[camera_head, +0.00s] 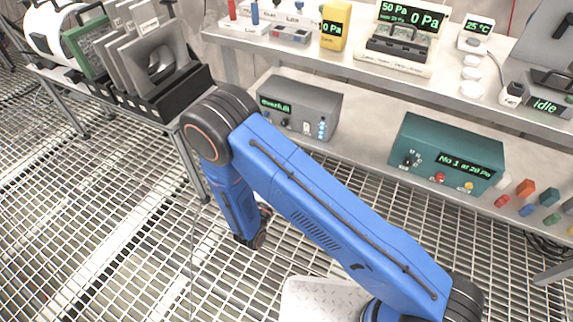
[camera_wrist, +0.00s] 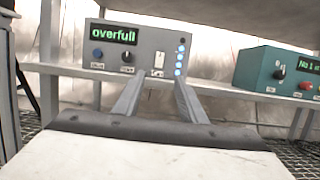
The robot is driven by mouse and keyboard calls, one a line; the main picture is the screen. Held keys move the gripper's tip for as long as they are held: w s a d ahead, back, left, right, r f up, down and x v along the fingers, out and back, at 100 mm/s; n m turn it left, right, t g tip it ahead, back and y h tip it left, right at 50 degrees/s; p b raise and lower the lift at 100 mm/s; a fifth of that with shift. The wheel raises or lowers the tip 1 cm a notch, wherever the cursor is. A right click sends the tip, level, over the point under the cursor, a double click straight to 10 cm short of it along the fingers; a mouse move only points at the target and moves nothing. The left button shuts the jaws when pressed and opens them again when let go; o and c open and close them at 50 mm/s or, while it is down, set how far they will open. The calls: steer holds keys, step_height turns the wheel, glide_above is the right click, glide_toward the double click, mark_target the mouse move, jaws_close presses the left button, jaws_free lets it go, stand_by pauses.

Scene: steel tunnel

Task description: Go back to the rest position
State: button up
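My blue arm (camera_head: 330,210) reaches up from the bottom right to an elbow and bends down in front of the bench in the head view. Its end hangs over the grating, and the fingers cannot be made out there. In the wrist view my gripper (camera_wrist: 160,84) shows two grey fingers, apart with nothing between them. They point at a grey box (camera_wrist: 150,48) with a lit "overfull" display, a knob, a switch and blue lights. The box (camera_head: 300,104) stands on the lower shelf in the head view. The fingers appear to be short of it.
A teal box (camera_head: 447,152) reading "No 1 at 20 Pa" stands right on the lower shelf (camera_head: 365,150). The upper shelf (camera_head: 400,72) holds a yellow meter (camera_head: 335,27) and other instruments. A rack (camera_head: 180,92) of plates stands left. Open grating (camera_head: 100,200) lies left of my arm.

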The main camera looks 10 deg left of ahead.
steer(key=shift+s, duration=0.1)
stand_by(0.4)
steer(key=w+d+r+m+g+h, duration=0.1)
steer(key=d+r+m+g+h, duration=0.3)
steer(key=d+r+m+g, duration=0.5)
steer(key=w+d+r+m+g+h, duration=0.1)
steer(key=d+r+m+g+h, duration=0.25)
steer(key=d+r, duration=0.7)
steer(key=s+d+r+m+g+y, duration=0.15)
steer(key=s+d+m+g, duration=0.25)
steer(key=d, duration=0.4)
steer(key=s+d+r+m+g+y, duration=0.1)
steer(key=s+d+r+m+g, duration=0.3)
steer(key=d, duration=0.4)
steer(key=s+d+r+m+t+y, duration=0.1)
steer(key=s+r+m+y, duration=0.3)
steer(key=s, duration=0.5)
steer(key=s+d+r+m+t+y, duration=0.1)
steer(key=s+r+m+t+y, duration=0.3)
steer(key=s+m+y, duration=0.3)
steer(key=shift+s+d+r+y, duration=0.3)
steer(key=shift+s+y, duration=0.4)
steer(key=shift+s, duration=0.25)
steer(key=shift+m, duration=0.25)
